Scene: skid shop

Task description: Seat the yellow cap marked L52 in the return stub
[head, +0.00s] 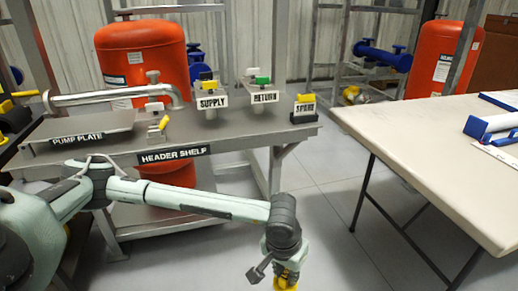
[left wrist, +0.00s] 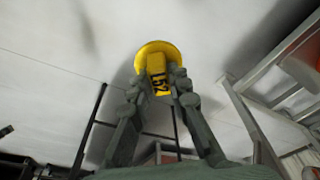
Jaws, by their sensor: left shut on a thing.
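The yellow cap (left wrist: 157,62), marked L52, is between the fingers of my left gripper (left wrist: 160,88) in the left wrist view. The gripper is shut on it; its round flange faces away from me. In the head view my left gripper (head: 270,273) hangs low, in front of the shelf, with a yellow part of the cap (head: 286,279) at the bottom edge. My right gripper is not in view.
The header shelf (head: 235,140) also bears the SUPPLY label (head: 212,102) with a yellow piece behind it, a SPARE block (head: 305,108) with yellow on top, and a bent pipe (head: 120,96). A pale table (head: 420,135) stands right; open floor lies between.

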